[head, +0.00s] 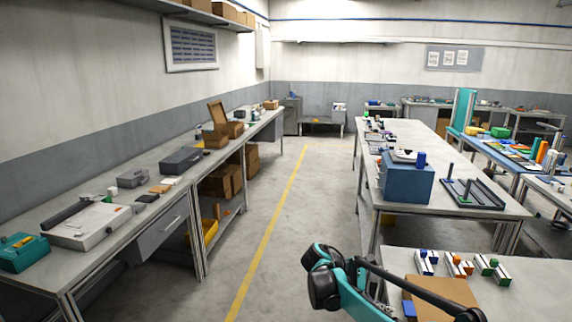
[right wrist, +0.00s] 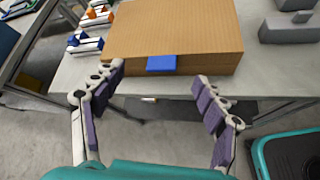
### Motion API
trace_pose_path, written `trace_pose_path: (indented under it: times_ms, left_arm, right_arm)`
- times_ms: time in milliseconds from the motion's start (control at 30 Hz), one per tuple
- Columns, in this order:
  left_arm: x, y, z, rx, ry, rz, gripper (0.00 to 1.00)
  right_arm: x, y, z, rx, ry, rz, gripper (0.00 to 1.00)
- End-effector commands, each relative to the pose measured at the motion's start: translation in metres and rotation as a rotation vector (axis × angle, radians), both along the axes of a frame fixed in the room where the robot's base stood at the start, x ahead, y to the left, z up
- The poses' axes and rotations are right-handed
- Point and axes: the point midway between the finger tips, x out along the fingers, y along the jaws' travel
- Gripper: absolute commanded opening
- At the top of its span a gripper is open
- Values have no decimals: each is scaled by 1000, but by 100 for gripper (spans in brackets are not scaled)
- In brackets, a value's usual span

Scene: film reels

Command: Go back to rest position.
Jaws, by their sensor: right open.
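In the right wrist view my right gripper (right wrist: 160,82) is open, with its two purple-padded fingers spread wide and nothing between them. Its fingertips point at the near side of a brown cardboard box (right wrist: 175,28) on a grey table. A blue tab (right wrist: 161,63) sticks out of the box's near side, ahead of the gap between the fingers. In the head view my teal and black right arm reaches in at the bottom, partly in front of the box (head: 441,290). My left gripper is in neither view.
Several coloured film-reel blocks (head: 459,265) lie behind the box. A blue case (head: 405,183) stands on the long table behind. A workbench (head: 97,203) with tools runs along the left wall. The aisle floor (head: 272,215) with a yellow line is clear.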

Motion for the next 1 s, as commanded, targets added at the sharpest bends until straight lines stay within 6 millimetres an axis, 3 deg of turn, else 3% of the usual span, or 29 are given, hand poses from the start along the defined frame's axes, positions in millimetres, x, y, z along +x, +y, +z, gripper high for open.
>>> trace_pose_path:
  times_ms: [100,333,700,833,1000]
  left_arm:
    - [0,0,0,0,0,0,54]
    - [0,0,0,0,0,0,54]
    - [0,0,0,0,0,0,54]
    - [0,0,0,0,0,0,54]
    - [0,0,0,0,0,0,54]
  right_arm:
    - [-35,0,17,144,-135,-28,72]
    - [-109,17,28,447,-407,-141,72]
    - [-229,73,7,959,-816,-478,72]
    - [-257,91,-6,1107,-923,-609,72]
    - [-275,105,-17,1218,-999,-716,72]
